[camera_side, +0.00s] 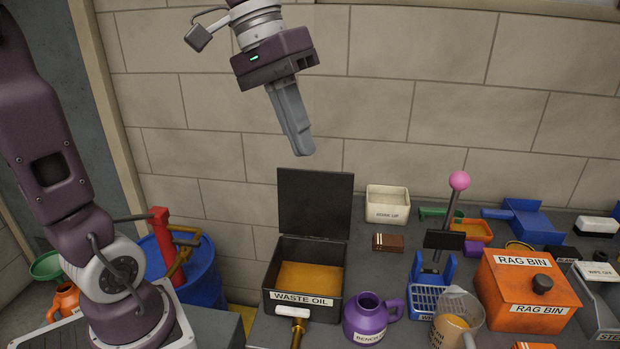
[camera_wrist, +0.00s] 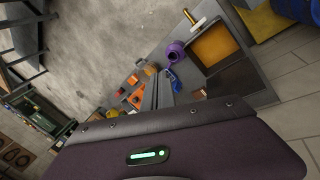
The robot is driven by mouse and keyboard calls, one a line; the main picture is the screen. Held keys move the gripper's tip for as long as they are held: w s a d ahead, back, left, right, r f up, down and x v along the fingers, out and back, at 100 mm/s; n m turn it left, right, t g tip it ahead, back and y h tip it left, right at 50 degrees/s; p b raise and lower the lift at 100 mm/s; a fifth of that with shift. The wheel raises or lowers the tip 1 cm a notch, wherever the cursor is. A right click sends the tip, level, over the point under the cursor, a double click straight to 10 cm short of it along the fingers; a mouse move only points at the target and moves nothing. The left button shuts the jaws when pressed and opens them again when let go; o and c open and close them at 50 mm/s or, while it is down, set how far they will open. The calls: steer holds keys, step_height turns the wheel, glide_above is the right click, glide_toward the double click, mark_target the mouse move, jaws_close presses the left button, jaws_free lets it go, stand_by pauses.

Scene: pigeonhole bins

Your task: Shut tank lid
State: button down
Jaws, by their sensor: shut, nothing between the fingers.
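The waste oil tank (camera_side: 267,303) is a dark box on the bench, labelled WASTE OIL, with amber liquid inside. Its black lid (camera_side: 315,204) stands open, upright at the back edge against the wall side. The tank also shows in the wrist view (camera_wrist: 185,58), with the lid (camera_wrist: 238,83) raised. A brass-coloured handle or tap with a white end (camera_side: 297,322) is at the tank's front. My gripper (camera_side: 303,153) is shut and empty, high above the lid and apart from it. In the wrist view, my fingers (camera_wrist: 157,88) point toward the bench.
A purple jug (camera_side: 368,318) stands right of the tank's front. A white box (camera_side: 387,205) is beside the lid; a blue drum (camera_side: 190,268) stands left.

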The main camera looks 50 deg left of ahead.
steer(key=w+a+n+h, duration=0.2)
steer(key=w+a+h, duration=0.4)
steer(key=w, duration=0.5)
steer(key=n+t+h, duration=0.2)
steer(key=t+h, duration=0.1)
steer(key=h, duration=0.1)
glide_above(315, 201)
steer(key=w+a, duration=0.2)
steer(key=a, duration=0.4)
steer(key=f, duration=0.1)
steer(key=s+a+f+t+h, duration=0.1)
steer(key=a+f+t, duration=0.1)
steer(key=a, duration=0.4)
steer(key=s+a+f+t+h, duration=0.1)
steer(key=a+f+t, duration=0.15)
steer(key=a, duration=0.45)
step_height(315, 201, down, 16)
steer(key=d, duration=0.2)
steer(key=shift+n, duration=0.3)
steer(key=shift+w+d+r, duration=0.1)
steer(key=shift+w+d, duration=0.4)
steer(key=shift+d, duration=1.35)
steer(key=shift+w+d+f, duration=0.1)
steer(key=shift+w+d, duration=0.45)
steer(key=shift+d, duration=1.25)
steer(key=shift+w+d+r, duration=0.1)
steer(key=shift+w+d, duration=0.4)
steer(key=shift+d, duration=1.35)
